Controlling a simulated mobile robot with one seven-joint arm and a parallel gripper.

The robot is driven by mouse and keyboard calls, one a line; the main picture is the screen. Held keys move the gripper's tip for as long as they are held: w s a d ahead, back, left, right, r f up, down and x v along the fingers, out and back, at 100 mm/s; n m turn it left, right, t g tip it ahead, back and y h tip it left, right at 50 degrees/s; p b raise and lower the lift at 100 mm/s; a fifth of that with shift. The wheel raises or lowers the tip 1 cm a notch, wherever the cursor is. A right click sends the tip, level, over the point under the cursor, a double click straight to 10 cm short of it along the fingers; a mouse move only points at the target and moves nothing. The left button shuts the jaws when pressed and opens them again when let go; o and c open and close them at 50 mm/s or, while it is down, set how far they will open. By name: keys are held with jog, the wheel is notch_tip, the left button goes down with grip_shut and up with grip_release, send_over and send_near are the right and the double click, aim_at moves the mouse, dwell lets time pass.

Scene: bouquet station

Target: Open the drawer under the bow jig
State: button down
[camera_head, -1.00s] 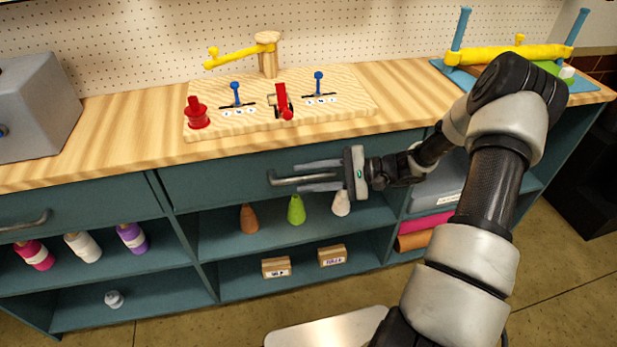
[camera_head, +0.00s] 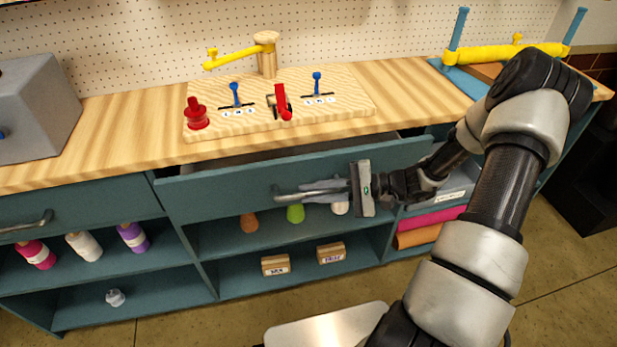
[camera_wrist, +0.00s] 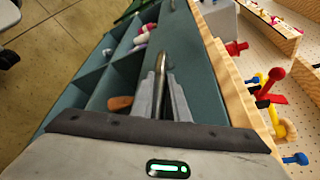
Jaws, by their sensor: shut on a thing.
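The teal drawer (camera_head: 230,190) under the bow jig stands partly open, with a dark gap showing above its front. The bow jig is a wooden board (camera_head: 345,97) on the worktop with blue levers, a red lever, a red knob and a yellow arm on a post. My gripper (camera_head: 305,190) is shut on the metal drawer handle (camera_head: 284,196). In the wrist view my two fingers (camera_wrist: 168,98) lie along either side of the handle bar (camera_wrist: 160,68). The drawer's inside is mostly hidden from this angle.
Below the drawer, an open shelf holds orange, green and white cones (camera_head: 296,214), partly covered by it. Labelled wooden blocks (camera_head: 275,265) sit lower. A closed drawer (camera_head: 80,210) is to the left. A grey box (camera_head: 38,108) and a yellow-and-blue stand (camera_head: 490,55) are on the worktop.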

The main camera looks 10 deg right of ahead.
jog(key=s+p, duration=0.1)
jog(key=s, duration=1.3)
jog(key=c, duration=1.7)
grip_release()
jog(key=p+v, duration=0.2)
jog(key=v, duration=1.5)
jog(key=shift+s+d, duration=0.25)
jog(key=shift+r, duration=0.1)
